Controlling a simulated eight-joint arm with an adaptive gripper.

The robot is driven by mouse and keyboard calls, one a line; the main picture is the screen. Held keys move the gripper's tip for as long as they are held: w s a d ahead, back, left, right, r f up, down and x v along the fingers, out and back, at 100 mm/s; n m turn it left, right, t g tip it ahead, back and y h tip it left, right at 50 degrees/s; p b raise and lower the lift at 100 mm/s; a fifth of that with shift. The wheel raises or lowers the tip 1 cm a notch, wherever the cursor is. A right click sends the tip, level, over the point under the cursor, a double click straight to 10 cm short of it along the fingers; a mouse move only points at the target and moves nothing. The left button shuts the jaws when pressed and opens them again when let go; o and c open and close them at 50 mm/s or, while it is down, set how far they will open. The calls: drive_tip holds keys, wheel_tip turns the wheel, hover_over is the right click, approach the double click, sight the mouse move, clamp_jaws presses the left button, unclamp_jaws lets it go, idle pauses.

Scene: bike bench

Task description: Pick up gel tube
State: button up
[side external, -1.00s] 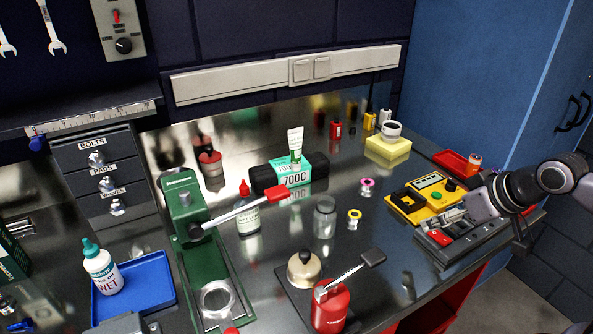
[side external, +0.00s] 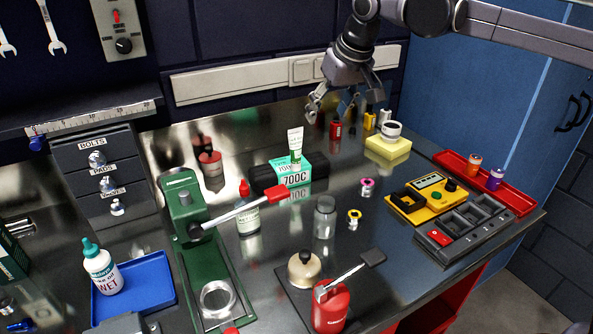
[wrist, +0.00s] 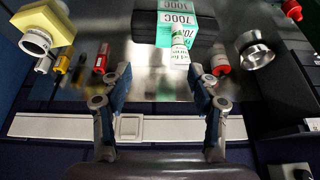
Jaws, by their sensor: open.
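The gel tube (side external: 295,142) is a small white tube with green print. It stands upright at the teal and black 700C box (side external: 290,174) near the back of the bench; I cannot tell whether it is on the box or behind it. In the wrist view the tube (wrist: 180,47) shows ahead of my fingers, a little right of centre. My gripper (side external: 342,104) is open and empty, above the back of the bench, to the right of and higher than the tube. Its two fingers (wrist: 160,88) are spread apart in the wrist view, with the tube beyond their tips.
A green press (side external: 183,205) with a red-tipped lever stands left. The wall strip (side external: 230,80) runs behind. Bench right of the glass jar (side external: 325,217) is partly clear.

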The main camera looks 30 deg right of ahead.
approach(293, 139)
drive_tip(key=w+d, duration=0.1)
drive_tip(key=w, duration=0.1)
drive_tip(key=shift+g, duration=0.3)
drive_tip(key=x, duration=0.5)
drive_tip(key=shift+w+a+f, duration=0.2)
drive_tip(key=shift+a+f, duration=0.1)
drive_tip(key=shift+f, duration=0.05)
drive_tip(key=shift+d+x, duration=0.15)
drive_tip(key=shift+x, duration=1.2)
drive_tip(key=shift+d+x, duration=0.15)
drive_tip(key=shift+x, duration=1.2)
drive_tip(key=shift+s, duration=0.1)
drive_tip(key=c, duration=1.2)
clamp_jaws()
